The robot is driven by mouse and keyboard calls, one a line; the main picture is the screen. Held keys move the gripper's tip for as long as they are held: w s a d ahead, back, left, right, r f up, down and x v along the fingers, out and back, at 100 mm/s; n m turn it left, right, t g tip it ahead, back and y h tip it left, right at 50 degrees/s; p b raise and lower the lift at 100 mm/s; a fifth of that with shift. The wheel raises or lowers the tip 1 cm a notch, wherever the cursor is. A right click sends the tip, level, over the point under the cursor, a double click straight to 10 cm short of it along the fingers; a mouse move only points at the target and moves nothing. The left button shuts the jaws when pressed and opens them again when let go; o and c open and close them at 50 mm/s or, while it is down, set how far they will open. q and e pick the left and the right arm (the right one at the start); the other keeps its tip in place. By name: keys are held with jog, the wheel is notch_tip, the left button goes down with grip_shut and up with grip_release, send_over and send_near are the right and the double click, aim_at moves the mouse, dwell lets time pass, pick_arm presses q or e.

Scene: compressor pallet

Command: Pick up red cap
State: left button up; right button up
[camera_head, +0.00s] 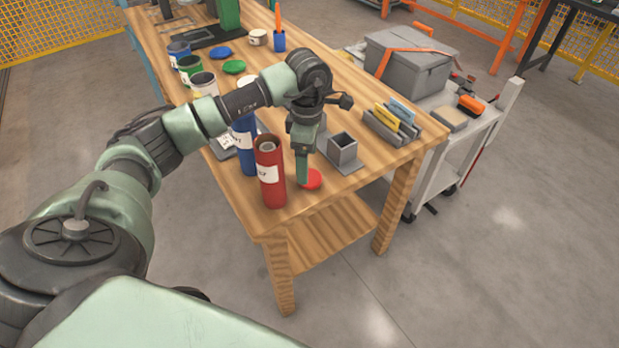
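The red cap (314,180) is a small flat disc lying on the wooden table (232,185) near its front edge. My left gripper (303,180) points down right at the cap's left side, with its fingers covering part of that side. The fingers overlap in this view, so I cannot tell whether they are open, or whether they touch the cap. The red cylinder (269,180) stands upright just left of the gripper, with an open top and a white label. My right gripper is not in view.
A blue cylinder (243,147) stands behind the red one. A grey square holder (343,150) is right of the gripper. Blue (220,52) and green (234,67) caps lie farther back near several cans. A grey cart (455,135) stands right of the table.

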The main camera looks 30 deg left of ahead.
aim_at(315, 177)
pick_arm(q)
jog(key=f, duration=0.2)
jog(key=f+p, duration=0.1)
jog(key=shift+d+f, duration=0.3)
jog(key=shift+f, duration=0.7)
jog(key=c, duration=1.4)
jog(key=shift+r, duration=0.2)
